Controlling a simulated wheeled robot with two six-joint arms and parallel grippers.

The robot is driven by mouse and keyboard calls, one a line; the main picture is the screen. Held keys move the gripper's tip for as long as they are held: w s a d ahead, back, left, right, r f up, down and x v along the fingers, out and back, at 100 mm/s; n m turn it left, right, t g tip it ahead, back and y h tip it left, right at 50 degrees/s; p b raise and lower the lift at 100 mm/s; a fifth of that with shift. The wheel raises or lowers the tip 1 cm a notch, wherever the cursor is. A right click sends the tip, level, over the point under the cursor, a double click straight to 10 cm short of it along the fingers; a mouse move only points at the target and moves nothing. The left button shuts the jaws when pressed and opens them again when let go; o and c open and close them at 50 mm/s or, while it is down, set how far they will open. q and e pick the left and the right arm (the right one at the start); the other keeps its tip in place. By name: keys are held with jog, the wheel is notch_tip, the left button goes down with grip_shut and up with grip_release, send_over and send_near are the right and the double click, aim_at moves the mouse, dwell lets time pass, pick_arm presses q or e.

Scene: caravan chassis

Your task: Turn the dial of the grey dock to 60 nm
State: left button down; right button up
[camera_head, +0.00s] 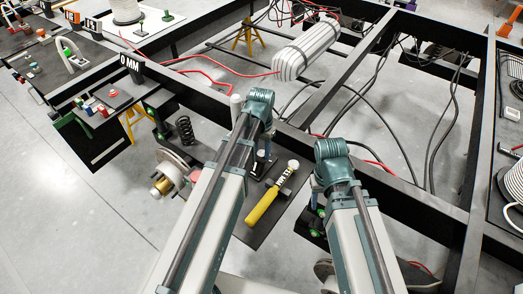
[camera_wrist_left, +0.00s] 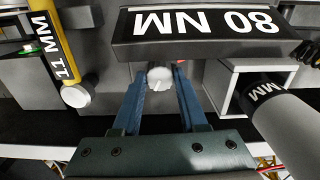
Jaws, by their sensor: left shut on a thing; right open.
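My left gripper's two blue fingers (camera_wrist_left: 160,88) are shut on a small white dial knob (camera_wrist_left: 160,76) in the left wrist view. The knob is on the grey dock (camera_wrist_left: 200,105), below a black sign that reads 80 NM (camera_wrist_left: 205,24), upside down in this view. In the head view, my left gripper (camera_head: 262,165) reaches down at the dock, and the arm hides most of the dial. A yellow wrench marked 11 MM (camera_head: 270,205) lies to the right of it. My right gripper (camera_head: 318,188) hangs low to the right of that wrench; its fingers are barely visible.
A grey cylindrical tool marked MM (camera_wrist_left: 295,125) stands close on the right in the left wrist view. Black chassis rails (camera_head: 400,180) and loose cables lie beyond the dock. A brake disc (camera_head: 172,170) and coil spring (camera_head: 185,130) are on the left.

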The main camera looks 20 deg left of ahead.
aim_at(261, 153)
dwell(0.3)
pick_arm(q)
jog(key=shift+c, duration=2.3)
grip_release()
notch_tip(261, 153, up, 14)
jog(key=p, duration=1.3)
jog(key=shift+f+p, duration=0.15)
jog(key=shift+p, duration=0.25)
